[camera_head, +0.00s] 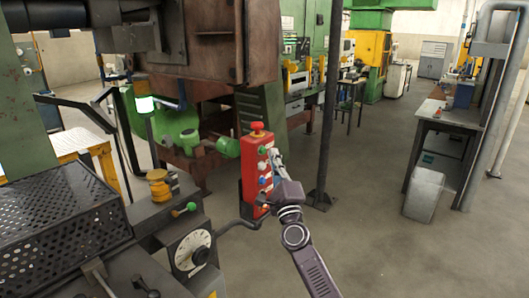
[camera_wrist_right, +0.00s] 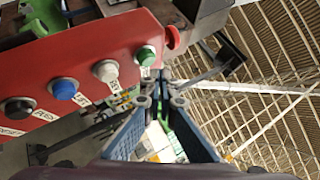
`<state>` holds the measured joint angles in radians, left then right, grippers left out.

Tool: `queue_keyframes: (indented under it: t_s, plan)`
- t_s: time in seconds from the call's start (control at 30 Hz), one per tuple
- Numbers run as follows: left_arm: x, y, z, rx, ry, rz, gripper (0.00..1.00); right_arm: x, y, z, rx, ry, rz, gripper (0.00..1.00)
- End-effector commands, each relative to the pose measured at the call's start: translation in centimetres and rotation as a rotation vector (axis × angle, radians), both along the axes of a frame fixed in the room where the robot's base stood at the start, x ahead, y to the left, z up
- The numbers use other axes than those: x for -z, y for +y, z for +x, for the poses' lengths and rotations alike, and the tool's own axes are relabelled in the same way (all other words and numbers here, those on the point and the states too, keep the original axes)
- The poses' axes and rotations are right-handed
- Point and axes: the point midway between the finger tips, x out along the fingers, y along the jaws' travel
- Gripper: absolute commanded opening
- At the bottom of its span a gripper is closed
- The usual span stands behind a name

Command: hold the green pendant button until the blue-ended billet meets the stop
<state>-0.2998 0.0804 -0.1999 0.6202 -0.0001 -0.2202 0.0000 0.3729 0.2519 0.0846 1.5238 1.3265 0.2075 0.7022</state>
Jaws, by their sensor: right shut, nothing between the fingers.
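The red pendant (camera_head: 250,176) hangs upright in the middle of the head view, with a red mushroom knob on top. It fills the upper left of the right wrist view (camera_wrist_right: 85,62). Its green button (camera_wrist_right: 146,56) is nearest the knob end and also shows small in the head view (camera_head: 262,150). My right gripper (camera_head: 273,156) is shut and empty at the pendant's button face. In the wrist view its fingertips (camera_wrist_right: 164,82) are close beside the green button; I cannot tell whether they touch it. I cannot make out the blue-ended billet or the stop. My left gripper is out of view.
White (camera_wrist_right: 105,71), blue (camera_wrist_right: 64,89) and black (camera_wrist_right: 18,109) buttons follow the green one along the pendant. A dark post (camera_head: 325,120) stands right behind it. A machine with a dial (camera_head: 193,250) is at lower left. Open floor lies right, before a workbench (camera_head: 452,125).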

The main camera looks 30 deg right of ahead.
Motion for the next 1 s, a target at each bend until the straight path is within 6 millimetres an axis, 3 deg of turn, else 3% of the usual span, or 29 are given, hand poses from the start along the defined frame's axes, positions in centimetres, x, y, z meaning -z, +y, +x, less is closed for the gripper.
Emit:
queue_keyframes:
  t_s: [1.0]
  plan:
    - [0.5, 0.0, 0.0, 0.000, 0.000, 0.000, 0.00, 0.0, 0.5, 1.2, 0.000, 0.000, 0.001, 0.00]
